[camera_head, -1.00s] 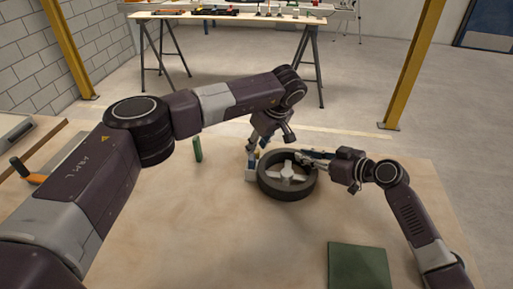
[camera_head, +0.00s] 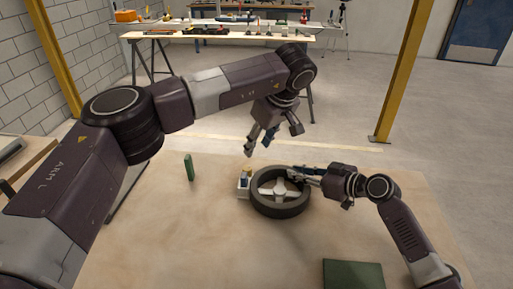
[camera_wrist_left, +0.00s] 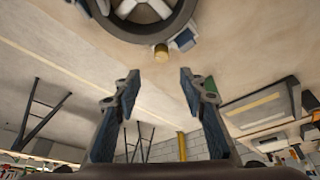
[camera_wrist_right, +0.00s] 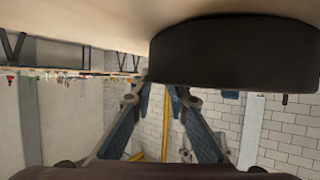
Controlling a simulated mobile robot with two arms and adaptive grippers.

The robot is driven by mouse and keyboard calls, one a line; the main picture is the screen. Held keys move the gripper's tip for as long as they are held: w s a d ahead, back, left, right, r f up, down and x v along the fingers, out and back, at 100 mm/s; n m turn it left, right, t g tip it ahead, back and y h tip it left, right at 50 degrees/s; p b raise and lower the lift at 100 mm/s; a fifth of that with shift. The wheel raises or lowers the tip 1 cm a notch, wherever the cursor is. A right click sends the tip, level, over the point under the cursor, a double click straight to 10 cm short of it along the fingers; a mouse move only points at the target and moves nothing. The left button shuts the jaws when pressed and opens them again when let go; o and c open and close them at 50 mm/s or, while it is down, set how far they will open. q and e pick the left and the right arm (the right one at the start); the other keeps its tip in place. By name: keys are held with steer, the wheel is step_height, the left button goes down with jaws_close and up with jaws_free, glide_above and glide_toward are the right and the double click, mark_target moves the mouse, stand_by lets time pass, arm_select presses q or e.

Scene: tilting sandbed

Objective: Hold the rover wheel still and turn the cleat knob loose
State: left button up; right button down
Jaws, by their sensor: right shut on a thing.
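The rover wheel (camera_head: 281,208) lies flat on the wooden table, with a dark tyre and pale spokes. A pale cleat block (camera_head: 243,183) stands against its left side, topped by a small brass-yellow knob (camera_head: 249,173). The knob also shows in the left wrist view (camera_wrist_left: 161,52), beyond the fingertips. My left gripper (camera_head: 258,146) is open and empty, above and behind the knob and apart from it. My right gripper (camera_head: 295,174) is shut on the wheel's far right rim. In the right wrist view the tyre (camera_wrist_right: 235,50) hides part of its fingertips.
A green upright block (camera_head: 189,167) stands left of the wheel. A dark green mat (camera_head: 353,274) lies at the front right. The table's front middle is clear. A bench with tools (camera_head: 220,34) stands far behind, and yellow posts rise beyond the table.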

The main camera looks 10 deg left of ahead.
mark_target(247, 167)
arm_select(q)
steer(key=w+a+m+g+h, duration=0.3)
steer(key=a+m, duration=0.1)
steer(key=shift+m, duration=0.3)
step_height(247, 167, down, 11)
steer(key=shift+a+f, duration=0.15)
stand_by(0.5)
steer(key=shift+c, duration=0.4)
jaws_close()
